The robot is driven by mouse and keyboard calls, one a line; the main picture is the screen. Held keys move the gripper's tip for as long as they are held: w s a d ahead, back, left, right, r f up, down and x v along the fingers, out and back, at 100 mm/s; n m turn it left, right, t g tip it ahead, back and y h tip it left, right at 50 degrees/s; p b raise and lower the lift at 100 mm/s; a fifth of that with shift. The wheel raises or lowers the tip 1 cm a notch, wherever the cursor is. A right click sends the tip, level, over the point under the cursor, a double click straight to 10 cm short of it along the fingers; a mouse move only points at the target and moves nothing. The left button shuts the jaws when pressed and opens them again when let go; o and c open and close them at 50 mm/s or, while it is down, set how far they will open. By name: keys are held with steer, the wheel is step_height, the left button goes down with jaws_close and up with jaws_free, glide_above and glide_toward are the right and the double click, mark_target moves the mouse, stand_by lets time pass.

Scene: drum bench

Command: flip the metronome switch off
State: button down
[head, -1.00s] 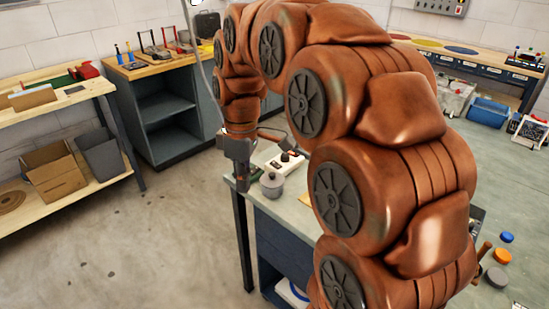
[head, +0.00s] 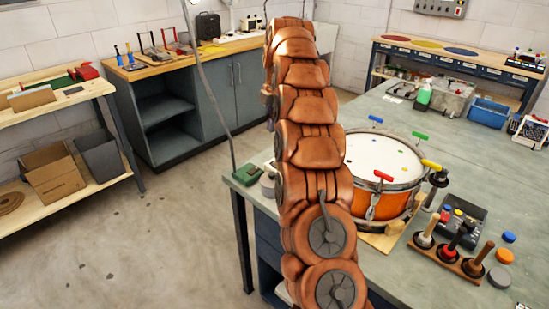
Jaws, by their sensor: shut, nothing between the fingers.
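I cannot pick out the metronome or its switch for certain. A small dark green box (head: 252,182) lies at the near left corner of the grey bench (head: 405,240). A pale grey object (head: 268,184) just right of it is partly covered by my arm. The white device with a dark knob, seen there a second ago, is now mostly or wholly hidden behind my arm. My arm rises through the middle of the picture, and my gripper is hidden behind it, so its place relative to the bench things cannot be seen.
An orange drum (head: 394,207) with coloured keys on its rim stands right of my arm. A rack of wooden-handled tools (head: 447,259), a dark tray (head: 466,222) and coloured discs lie further right. Wooden benches line the walls. The floor at left is clear.

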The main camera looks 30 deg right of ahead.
mark_target(273, 162)
steer(key=d, duration=0.1)
steer(key=d+n, duration=0.1)
steer(key=shift+w+d+f, duration=0.35)
steer(key=shift+w+f, duration=0.05)
steer(key=shift+w+a+f+p, duration=0.1)
steer(key=shift+w+f+p, duration=0.35)
steer(key=shift+f, duration=1.85)
steer(key=shift+w+a+f+p, duration=0.1)
steer(key=shift+f+p, duration=0.65)
steer(key=shift+f, duration=1.6)
steer(key=shift+w+f+p, duration=0.3)
steer(key=shift+f+p, duration=0.3)
steer(key=shift+f, duration=1.7)
